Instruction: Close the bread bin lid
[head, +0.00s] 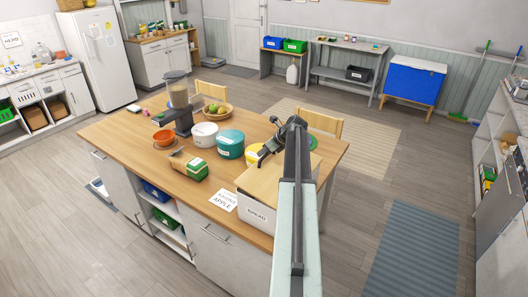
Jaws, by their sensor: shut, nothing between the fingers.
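The bread bin (257,216) is a pale box with a "BREAD" label, standing at the near right end of the wooden island. Its light wooden lid (262,180) lies across the top, looking flat or nearly so. I cannot tell whether it is fully seated, because my arm covers its right side. My gripper (264,156) is dark and shut, with nothing in it. It is over the far side of the lid, in front of the yellow container. Whether it touches the lid cannot be told.
Left of the bin are a teal canister (230,145), a white canister (205,135), a yellow container (253,154), a green box (188,166) and a paper sign (223,200). A fruit bowl (217,112) and a grinder (178,105) stand farther back.

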